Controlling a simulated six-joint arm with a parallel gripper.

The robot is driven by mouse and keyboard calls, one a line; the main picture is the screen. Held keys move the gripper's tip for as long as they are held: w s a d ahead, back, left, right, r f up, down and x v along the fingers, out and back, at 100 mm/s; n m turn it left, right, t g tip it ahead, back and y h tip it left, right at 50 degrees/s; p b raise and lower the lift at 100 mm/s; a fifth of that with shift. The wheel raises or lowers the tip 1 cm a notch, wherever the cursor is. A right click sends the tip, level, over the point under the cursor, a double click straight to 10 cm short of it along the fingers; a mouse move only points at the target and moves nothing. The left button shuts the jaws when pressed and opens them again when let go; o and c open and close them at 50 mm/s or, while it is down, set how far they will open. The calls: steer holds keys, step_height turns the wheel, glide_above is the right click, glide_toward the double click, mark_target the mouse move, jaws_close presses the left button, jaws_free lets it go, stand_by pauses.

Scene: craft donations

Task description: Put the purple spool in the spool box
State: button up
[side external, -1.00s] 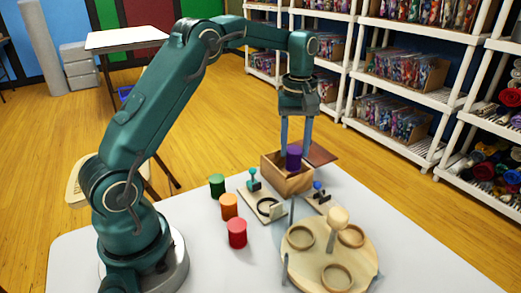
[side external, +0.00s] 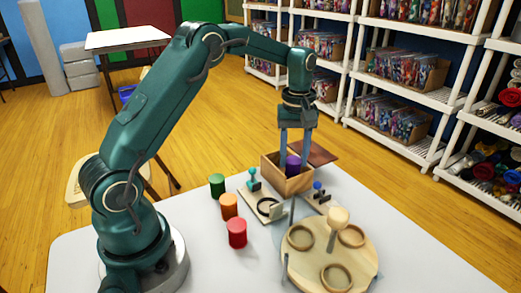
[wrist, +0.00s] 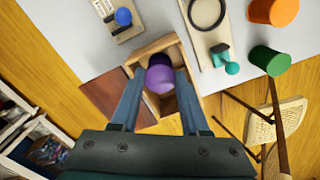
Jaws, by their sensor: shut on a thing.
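The purple spool (side external: 293,164) is between the fingers of my gripper (side external: 294,166), which is shut on it. The spool is low, partly inside the open wooden spool box (side external: 284,184), with its lower part hidden by the box's front wall. In the wrist view the spool (wrist: 159,77) sits between the two fingertips (wrist: 160,84), over the box opening, with the box rim (wrist: 158,46) around it. I cannot tell whether the spool touches the box floor. A reddish-brown lid (side external: 316,152) stands out from the box's far side.
Green (side external: 217,185), orange (side external: 229,205) and red (side external: 237,233) spools stand on the white table left of the box. A round wooden board with rings (side external: 330,258) is nearer the front.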

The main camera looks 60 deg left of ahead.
steer(key=shift+f, duration=0.2)
steer(key=o, duration=1.1)
steer(key=shift+r, duration=0.1)
steer(key=shift+r, duration=3.7)
